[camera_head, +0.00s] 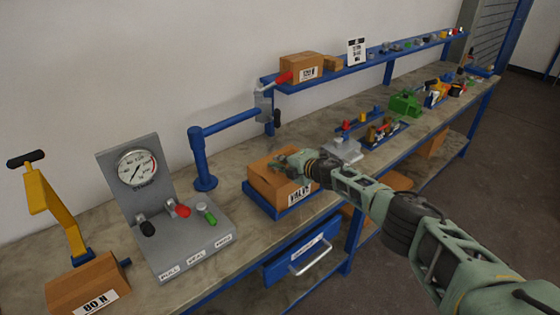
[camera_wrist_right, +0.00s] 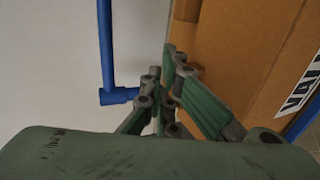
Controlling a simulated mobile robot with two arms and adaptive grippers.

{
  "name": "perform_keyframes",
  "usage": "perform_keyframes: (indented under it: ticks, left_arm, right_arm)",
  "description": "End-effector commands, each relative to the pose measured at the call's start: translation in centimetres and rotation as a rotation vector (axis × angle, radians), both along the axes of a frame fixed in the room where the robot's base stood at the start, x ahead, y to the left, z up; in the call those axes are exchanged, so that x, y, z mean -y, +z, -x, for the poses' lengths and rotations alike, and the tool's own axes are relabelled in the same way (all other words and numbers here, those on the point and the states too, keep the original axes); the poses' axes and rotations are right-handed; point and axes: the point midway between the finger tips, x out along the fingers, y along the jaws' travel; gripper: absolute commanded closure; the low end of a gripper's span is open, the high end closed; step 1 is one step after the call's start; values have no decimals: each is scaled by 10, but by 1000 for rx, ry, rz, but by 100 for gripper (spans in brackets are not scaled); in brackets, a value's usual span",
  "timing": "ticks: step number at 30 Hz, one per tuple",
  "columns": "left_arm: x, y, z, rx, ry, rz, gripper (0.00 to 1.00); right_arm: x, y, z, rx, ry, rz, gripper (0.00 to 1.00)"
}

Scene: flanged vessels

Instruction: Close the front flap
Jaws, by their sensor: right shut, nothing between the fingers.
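The cardboard box (camera_head: 264,178) with a black-and-white label sits on a blue tray (camera_head: 290,207) near the front of the bench. My right gripper (camera_head: 284,160) is at the top of the box, its fingers shut and empty. In the right wrist view the brown cardboard (camera_wrist_right: 240,45) fills the right side, with part of the label at the far right. The closed fingertips (camera_wrist_right: 168,70) are close beside the cardboard; I cannot tell whether they touch. The front flap cannot be told apart clearly, as my gripper and wrist cover part of the box top. My left gripper is not in view.
A grey gauge panel (camera_head: 146,200) with levers stands left of the box. A blue post with an arm (camera_head: 203,160) stands behind it. A grey fixture (camera_head: 343,150) lies to the right. A drawer (camera_head: 300,255) is below the bench edge.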

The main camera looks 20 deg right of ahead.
Motion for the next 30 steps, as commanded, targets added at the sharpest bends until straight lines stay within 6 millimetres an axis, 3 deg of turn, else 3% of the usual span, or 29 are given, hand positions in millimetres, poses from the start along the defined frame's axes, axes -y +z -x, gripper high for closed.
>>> perform_keyframes:
  ticks: [14,30]
  left_arm:
    - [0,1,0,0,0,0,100]
    - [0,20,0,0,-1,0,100]
  right_arm:
    - [0,1,0,0,1,0,100]
    - [1,20,0,0,0,0,100]
